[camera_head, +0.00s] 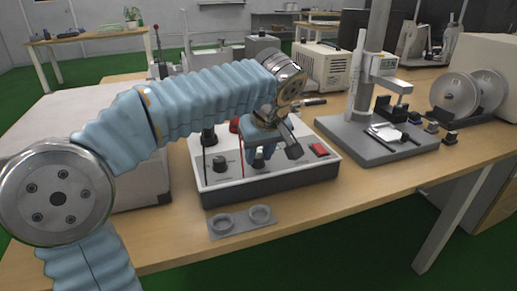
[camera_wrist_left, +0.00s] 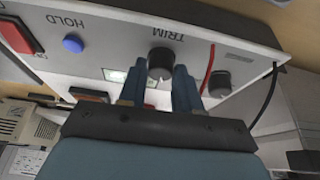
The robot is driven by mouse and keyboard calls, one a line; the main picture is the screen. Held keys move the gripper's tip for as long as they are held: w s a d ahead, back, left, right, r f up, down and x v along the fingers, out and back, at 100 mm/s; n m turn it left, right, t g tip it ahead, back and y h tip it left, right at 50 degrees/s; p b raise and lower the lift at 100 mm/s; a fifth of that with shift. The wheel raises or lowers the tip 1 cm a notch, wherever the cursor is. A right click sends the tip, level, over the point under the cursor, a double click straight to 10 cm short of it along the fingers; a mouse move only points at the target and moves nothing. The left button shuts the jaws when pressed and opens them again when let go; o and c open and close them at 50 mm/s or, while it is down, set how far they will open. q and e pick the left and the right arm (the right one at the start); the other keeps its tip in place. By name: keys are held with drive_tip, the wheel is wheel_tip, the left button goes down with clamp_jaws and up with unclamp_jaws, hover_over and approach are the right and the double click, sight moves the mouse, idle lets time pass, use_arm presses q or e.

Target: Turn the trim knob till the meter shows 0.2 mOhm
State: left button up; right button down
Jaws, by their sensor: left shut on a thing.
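The meter (camera_head: 270,181) is a grey box with a white sloping panel on the bench in the head view. My left gripper (camera_head: 259,158) reaches down onto its panel. In the left wrist view the black trim knob (camera_wrist_left: 160,62), under the label TRIM, sits between the blue fingers of my left gripper (camera_wrist_left: 158,85), which is shut on it. The display (camera_wrist_left: 116,76) is partly hidden behind a finger, and its reading cannot be made out. In the head view the trim knob is hidden by the gripper. My right gripper is not in view.
The panel also carries another black knob (camera_head: 220,164), a red switch (camera_head: 318,149) and a blue HOLD button (camera_wrist_left: 73,43). A grey holder with two round cups (camera_head: 240,221) lies in front. A stand with a grey base (camera_head: 372,147) is at right.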

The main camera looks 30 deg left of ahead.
use_arm(q)
drive_tip(key=shift+n, duration=0.5)
drive_tip(key=o, duration=1)
drive_tip(key=p+v, duration=0.1)
drive_tip(key=v, duration=1.2)
drive_tip(key=shift+d+r, duration=0.2)
drive_tip(key=shift+r, duration=0.15)
drive_tip(key=shift+w, duration=0.1)
